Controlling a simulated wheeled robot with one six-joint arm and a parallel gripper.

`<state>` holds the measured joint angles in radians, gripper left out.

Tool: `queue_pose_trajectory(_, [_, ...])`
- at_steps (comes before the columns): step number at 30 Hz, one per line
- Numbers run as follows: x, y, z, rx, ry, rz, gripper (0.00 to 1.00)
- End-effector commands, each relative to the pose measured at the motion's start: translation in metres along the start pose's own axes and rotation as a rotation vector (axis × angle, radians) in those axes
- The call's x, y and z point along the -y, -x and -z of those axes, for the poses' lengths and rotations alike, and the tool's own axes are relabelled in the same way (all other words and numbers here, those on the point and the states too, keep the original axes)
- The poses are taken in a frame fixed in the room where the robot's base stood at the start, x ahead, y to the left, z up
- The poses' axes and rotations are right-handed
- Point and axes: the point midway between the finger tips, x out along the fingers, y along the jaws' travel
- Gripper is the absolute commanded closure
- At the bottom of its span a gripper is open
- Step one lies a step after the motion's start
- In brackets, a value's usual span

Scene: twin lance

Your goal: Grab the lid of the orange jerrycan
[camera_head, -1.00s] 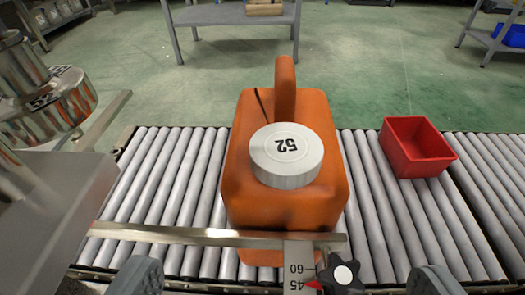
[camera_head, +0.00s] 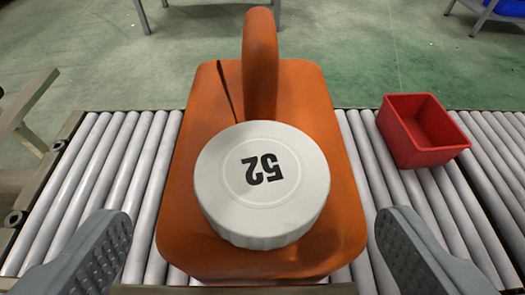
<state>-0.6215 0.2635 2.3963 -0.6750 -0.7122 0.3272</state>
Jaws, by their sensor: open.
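The orange jerrycan (camera_head: 300,115) stands upright on the roller conveyor, in the middle of the view. Its handle (camera_head: 260,65) rises at the far side. The white round lid (camera_head: 228,205), marked 52, sits on top at the near side and looks upside down in its lettering. My gripper (camera_head: 257,240) is open, with one grey finger at the lower left and one at the lower right. The fingers are on either side of the jerrycan in the picture, apart from the lid, with nothing between them touching either finger.
The roller conveyor (camera_head: 150,165) runs left to right under the jerrycan. An open red bin (camera_head: 430,150) stands on the rollers to the right. A metal rail end (camera_head: 25,115) shows at the left. The green floor behind is mostly clear.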

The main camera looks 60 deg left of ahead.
Motion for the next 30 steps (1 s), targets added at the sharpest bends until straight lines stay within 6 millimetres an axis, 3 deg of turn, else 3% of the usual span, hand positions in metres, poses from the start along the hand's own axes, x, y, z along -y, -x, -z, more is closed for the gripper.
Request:
queue_pose_trajectory(12, [-0.004, -0.045, 0.000, 0.001, 0.001, 0.001, 0.11])
queue_pose_trajectory(20, [-0.004, -0.050, 0.000, 0.001, 0.001, 0.001, 0.11])
queue_pose_trajectory(21, [-0.004, -0.050, 0.000, 0.001, 0.000, 0.001, 0.13])
queue_pose_trajectory(28, [-0.004, -0.049, 0.001, 0.001, 0.000, 0.001, 0.58])
queue_pose_trajectory(30, [-0.004, -0.049, 0.001, 0.001, 0.000, 0.001, 0.58])
